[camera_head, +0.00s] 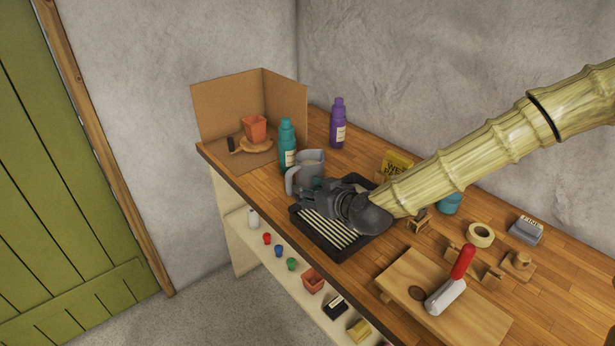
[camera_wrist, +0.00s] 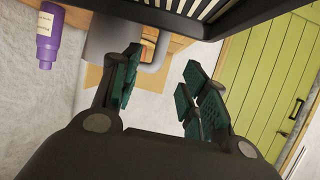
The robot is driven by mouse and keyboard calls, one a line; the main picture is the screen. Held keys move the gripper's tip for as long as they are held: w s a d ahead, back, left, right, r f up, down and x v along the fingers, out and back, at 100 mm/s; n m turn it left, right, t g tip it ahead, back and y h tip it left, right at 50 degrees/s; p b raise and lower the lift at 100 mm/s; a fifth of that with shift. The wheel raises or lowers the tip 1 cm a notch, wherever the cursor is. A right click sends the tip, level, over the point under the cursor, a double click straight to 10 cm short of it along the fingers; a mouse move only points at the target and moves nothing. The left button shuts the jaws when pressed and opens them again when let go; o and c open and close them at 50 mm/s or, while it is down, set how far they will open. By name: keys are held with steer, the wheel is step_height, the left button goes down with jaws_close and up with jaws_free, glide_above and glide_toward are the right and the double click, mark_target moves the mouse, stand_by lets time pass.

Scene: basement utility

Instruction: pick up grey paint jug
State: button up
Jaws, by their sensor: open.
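The grey paint jug (camera_head: 314,160) stands on the wooden bench behind the black slatted tray (camera_head: 318,238), with its handle on the left. In the wrist view the jug (camera_wrist: 106,40) is at upper left, and its looped handle shows past the fingertips. My gripper (camera_head: 307,196) is low over the tray, close in front of the jug and hiding its lower part. In the wrist view my gripper (camera_wrist: 163,66) is open, with green-padded fingers apart and nothing held. The handle shows in line with the gap; I cannot tell whether it lies between the fingers.
A teal bottle (camera_head: 287,146) stands close behind the jug, and a purple bottle (camera_head: 338,123) stands further back. A cardboard screen (camera_head: 228,108) shelters an orange pot (camera_head: 254,129) and brush. My arm spans the bench.

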mark_target(291, 183)
steer(key=p+x, duration=0.1)
steer(key=x, duration=0.3)
steer(key=shift+w+a+f, duration=0.15)
steer(key=shift+w, duration=0.2)
steer(key=shift+p+x, duration=1)
steer(key=shift+x, duration=0.7)
steer(key=shift+p+x, duration=0.3)
steer(key=shift+x, duration=0.9)
steer(key=shift+a, duration=0.1)
jaws_close()
